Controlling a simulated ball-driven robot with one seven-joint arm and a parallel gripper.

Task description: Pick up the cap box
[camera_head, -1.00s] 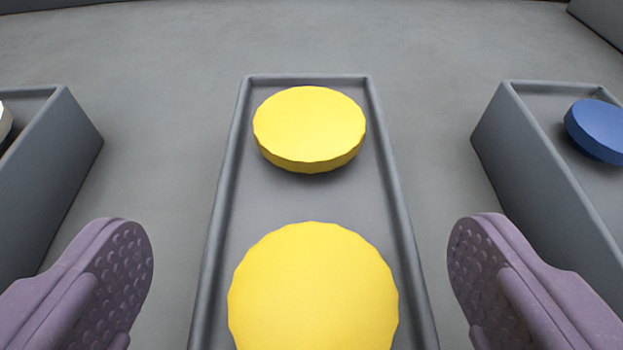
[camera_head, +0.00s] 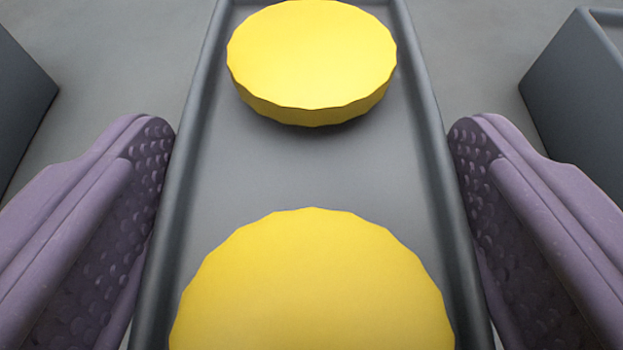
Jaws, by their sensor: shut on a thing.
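The cap box (camera_head: 308,170) is a long grey open tray in the middle of the camera view. It holds two round yellow caps with scalloped edges, a far one (camera_head: 312,60) and a near one (camera_head: 312,285) cut off by the lower edge. My gripper (camera_head: 312,190) has one purple, dimpled finger on each side of the box. The fingers are shut on its left and right long walls. The near end of the box is out of view.
Another grey box (camera_head: 22,100) stands to the left and one (camera_head: 575,85) to the right, both partly out of view. Grey surface (camera_head: 120,50) shows free between the boxes.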

